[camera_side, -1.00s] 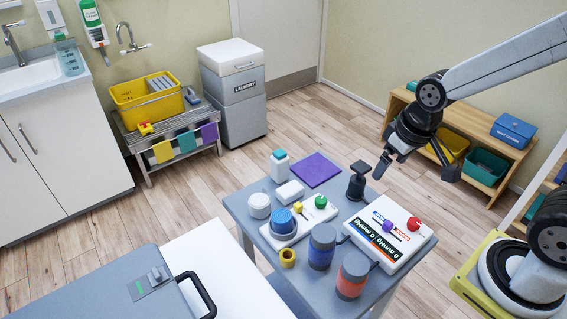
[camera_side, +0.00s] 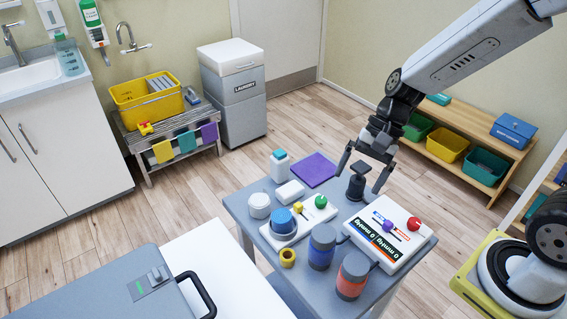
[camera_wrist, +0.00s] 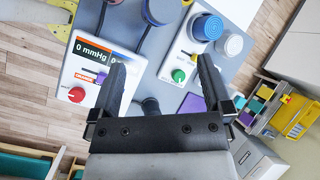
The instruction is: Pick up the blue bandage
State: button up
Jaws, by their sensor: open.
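The blue roll also shows at the top of the wrist view (camera_wrist: 207,28), right of and beyond my fingers. My gripper (camera_side: 362,180) is open and empty above the table's back right part, to the right of the blue roll and apart from it. In the wrist view, my gripper's two fingers (camera_wrist: 161,68) stand wide apart with nothing held between them.
Close to the blue roll are a white roll (camera_side: 259,206), a yellow ring (camera_side: 287,257), a blue-banded jar (camera_side: 321,246) and a panel with a green knob (camera_side: 320,202). A dark upright object (camera_side: 356,187) stands near my gripper. An orange-banded jar (camera_side: 351,276) and a 0 mmHg device (camera_side: 408,250) fill the front right.

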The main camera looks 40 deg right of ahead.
aim_at(289, 213)
jog(key=w+a+r+m+t+y, duration=0.2)
jog(key=w+a+m+t+y, duration=0.1)
jog(key=w+m+y, duration=0.55)
jog(key=f, duration=0.5)
jog(key=f+m+h, duration=0.1)
jog(key=f, duration=0.4)
jog(key=w+f+m, duration=0.1)
jog(key=f, duration=0.4)
jog(key=shift+w+a+h, duration=0.1)
jog(key=shift+a+h, duration=0.05)
jog(key=shift+h, duration=0.1)
jog(key=shift+x, duration=1.3)
jog(key=shift+x, duration=2.6)
jog(key=c, duration=1.3)
